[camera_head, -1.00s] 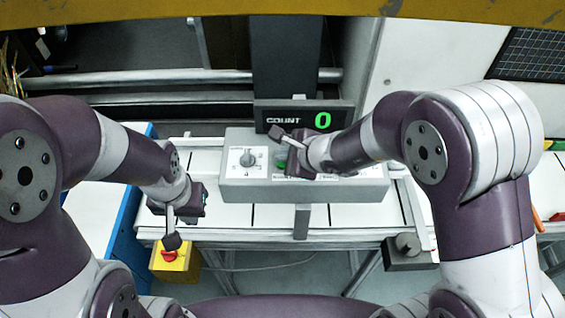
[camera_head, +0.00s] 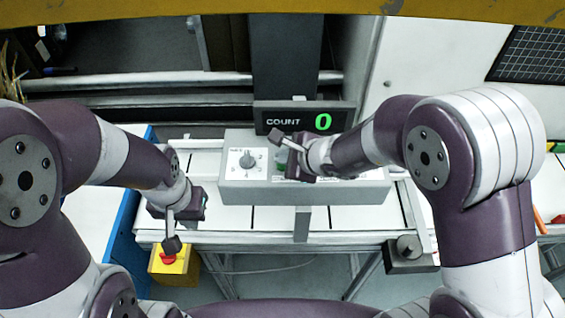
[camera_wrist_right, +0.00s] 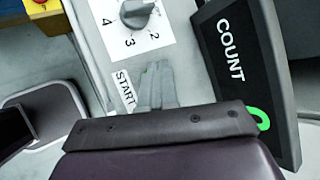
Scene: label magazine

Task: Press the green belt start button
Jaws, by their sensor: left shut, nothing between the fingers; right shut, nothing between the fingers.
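A grey control box (camera_head: 235,185) stands on the belt. It has a rotary knob (camera_head: 247,160) on a white dial plate. The green start button (camera_head: 280,165) is almost wholly hidden under my right gripper (camera_head: 288,168). In the right wrist view, the shut, empty fingers (camera_wrist_right: 157,78) point at the box beside the START label (camera_wrist_right: 125,88), with a sliver of green at their tips. I cannot tell whether they touch the button. My left gripper (camera_head: 188,207) is shut and empty above the left end of the belt.
A counter display (camera_head: 304,119) behind the box reads 0. A yellow box with a red button (camera_head: 168,262) sits at the front left, below my left gripper. A dark block with a round knob (camera_head: 408,250) is at the front right. The belt (camera_head: 345,218) is clear in front of the box.

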